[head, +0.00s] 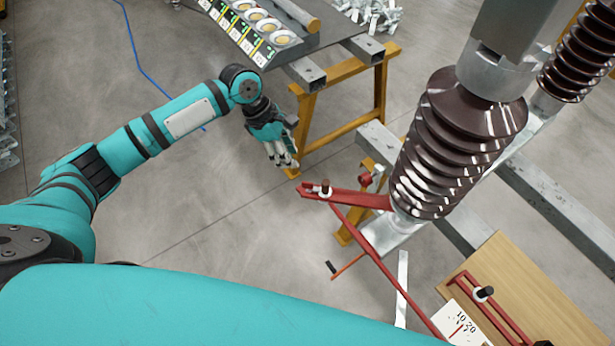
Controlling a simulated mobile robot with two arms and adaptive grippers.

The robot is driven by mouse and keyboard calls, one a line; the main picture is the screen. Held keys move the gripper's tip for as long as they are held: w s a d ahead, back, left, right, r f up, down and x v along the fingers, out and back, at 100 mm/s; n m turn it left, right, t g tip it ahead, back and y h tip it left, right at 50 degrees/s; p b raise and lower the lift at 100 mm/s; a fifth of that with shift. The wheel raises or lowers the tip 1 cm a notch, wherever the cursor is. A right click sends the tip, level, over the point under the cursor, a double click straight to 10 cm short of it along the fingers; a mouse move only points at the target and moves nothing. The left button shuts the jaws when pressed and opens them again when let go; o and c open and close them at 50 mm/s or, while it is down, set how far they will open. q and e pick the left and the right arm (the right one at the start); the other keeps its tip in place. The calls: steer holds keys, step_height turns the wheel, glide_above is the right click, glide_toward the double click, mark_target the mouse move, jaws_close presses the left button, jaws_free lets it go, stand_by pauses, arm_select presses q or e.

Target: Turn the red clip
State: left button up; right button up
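A red clip-like arm (348,198) juts left from the foot of a brown ribbed insulator (455,140). A dark knob on a pale washer (325,188) sits near its left end. A long thin red bar (378,262) runs from it down to the lower right. My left gripper (283,160) hangs up and left of the red arm, apart from it, with its pale fingers pointing down. No object shows in it, and the gap between the fingers is too small to judge. My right gripper is out of view.
A yellow trestle (383,95) carries metal beams and a grey board with several round dials (262,25). A wooden board (505,280) with another red bar and a scale card (465,325) lies lower right. Another insulator (582,55) stands upper right. Open floor lies below my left arm.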

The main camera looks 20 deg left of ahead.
mark_target(309, 183)
arm_select(q)
steer(key=p+x, duration=0.1)
steer(key=x, duration=1.1)
steer(key=shift+d+f, duration=0.1)
jaws_close()
